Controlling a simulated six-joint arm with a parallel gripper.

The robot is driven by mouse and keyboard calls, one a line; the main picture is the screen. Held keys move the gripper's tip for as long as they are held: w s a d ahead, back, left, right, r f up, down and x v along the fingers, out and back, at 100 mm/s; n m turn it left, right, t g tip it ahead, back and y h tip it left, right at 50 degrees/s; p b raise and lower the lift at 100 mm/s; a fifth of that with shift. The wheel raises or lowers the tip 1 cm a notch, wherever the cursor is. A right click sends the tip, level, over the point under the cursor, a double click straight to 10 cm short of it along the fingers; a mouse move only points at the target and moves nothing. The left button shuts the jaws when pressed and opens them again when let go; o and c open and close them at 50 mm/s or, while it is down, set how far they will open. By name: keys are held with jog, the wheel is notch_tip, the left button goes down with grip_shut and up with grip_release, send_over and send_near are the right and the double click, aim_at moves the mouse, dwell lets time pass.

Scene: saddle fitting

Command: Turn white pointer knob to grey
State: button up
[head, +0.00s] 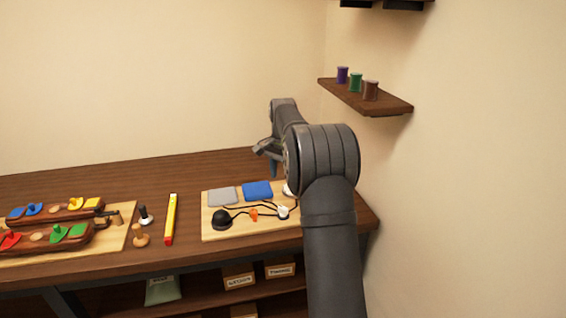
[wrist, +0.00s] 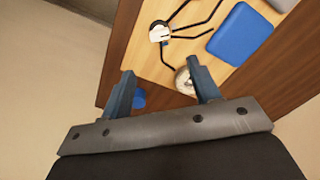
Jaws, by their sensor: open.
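A pale board (head: 212,229) lies on the bench. A grey pad (head: 222,196) and a blue pad (head: 257,190) sit at its back. A small white knob (head: 283,211) is near its right side, with black lines beside it; it also shows in the wrist view (wrist: 160,33). A second white round piece (head: 288,189) is partly hidden by my arm; in the wrist view it (wrist: 183,81) is partly behind the right finger. I cannot make out where a pointer aims. My gripper (wrist: 160,70) is open and empty above the board's right end, apart from both pieces.
A black dome (head: 221,219) and an orange piece (head: 253,214) are on the board. A yellow-red level (head: 170,219), pegs and a tray of coloured pieces lie left. A shelf with spools (head: 356,83) juts from the right wall. The bench behind the board is clear.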

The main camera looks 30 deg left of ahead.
notch_tip(320, 180, up, 5)
send_over(283, 208)
jog(key=shift+w+f, duration=0.1)
jog(key=shift+f, duration=0.1)
dwell(0.4)
notch_tip(283, 208, down, 18)
jog(key=shift+r, duration=0.25)
dwell(0.3)
